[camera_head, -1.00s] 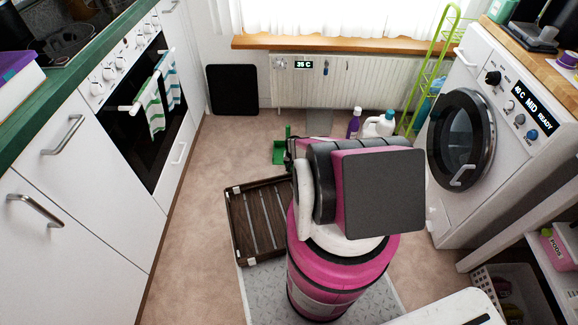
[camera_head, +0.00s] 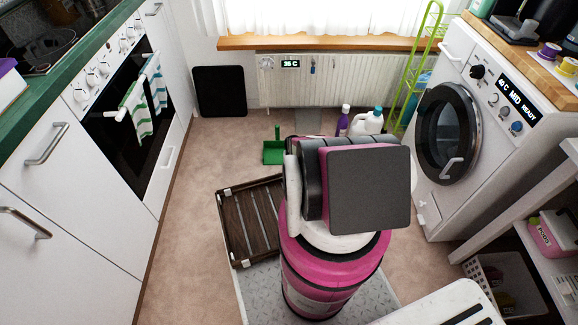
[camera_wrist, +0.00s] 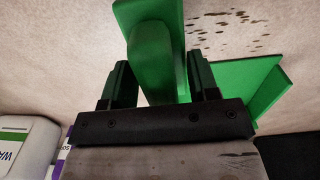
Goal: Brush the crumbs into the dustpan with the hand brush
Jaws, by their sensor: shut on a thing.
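The green hand brush (camera_wrist: 153,60) is in my gripper (camera_wrist: 160,82) in the wrist view, its handle between the two dark fingers. In the head view my own arm hides the brush and the gripper. The green dustpan (camera_head: 273,152) lies on the floor with its handle upright, left of my arm. It also shows in the wrist view (camera_wrist: 238,84), to the right of the brush and partly behind a finger. The dark crumbs (camera_wrist: 222,25) lie scattered on the floor beside the brush, at the top of the wrist view. My arm hides them in the head view.
A brown slatted crate (camera_head: 236,233) lies left of my base. A purple bottle (camera_head: 343,122) and a white jug (camera_head: 367,123) stand near the radiator (camera_head: 335,82). The washing machine (camera_head: 440,130) stands at the right. The floor between crate and oven is clear.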

